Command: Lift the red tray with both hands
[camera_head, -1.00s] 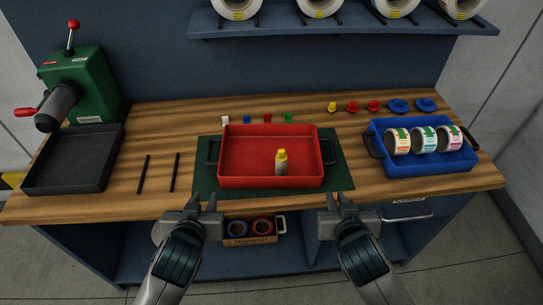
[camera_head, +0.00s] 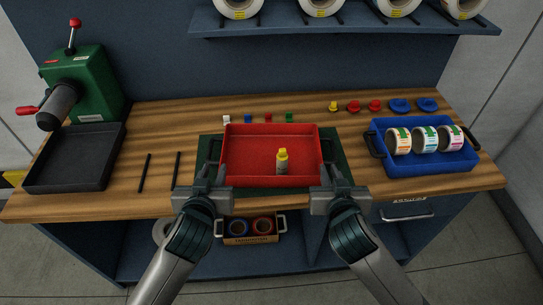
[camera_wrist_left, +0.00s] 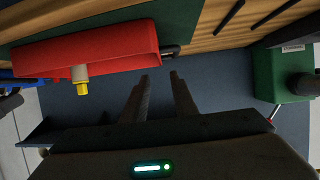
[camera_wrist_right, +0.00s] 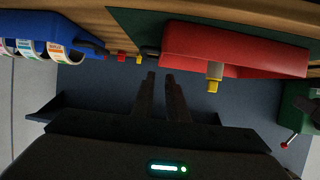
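The red tray (camera_head: 240,179) sits flat on a dark green mat (camera_head: 343,178) on the wooden bench. A small bottle with a yellow cap (camera_head: 282,162) stands inside it. The tray has a dark handle on each short side; one shows in the left wrist view (camera_wrist_left: 171,51), the other in the right wrist view (camera_wrist_right: 150,51). My left gripper (camera_head: 213,171) is open and empty in front of the tray's left handle. My right gripper (camera_head: 331,171) is open and empty in front of the right handle. Neither visibly grips a handle; the arms partly cover both.
A blue tray (camera_head: 425,168) with label rolls stands at the right. A black tray (camera_head: 72,178) and a green machine (camera_head: 92,85) stand at the left, with two black bars (camera_head: 145,173) nearby. Small coloured pieces (camera_head: 268,118) line the bench behind the red tray.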

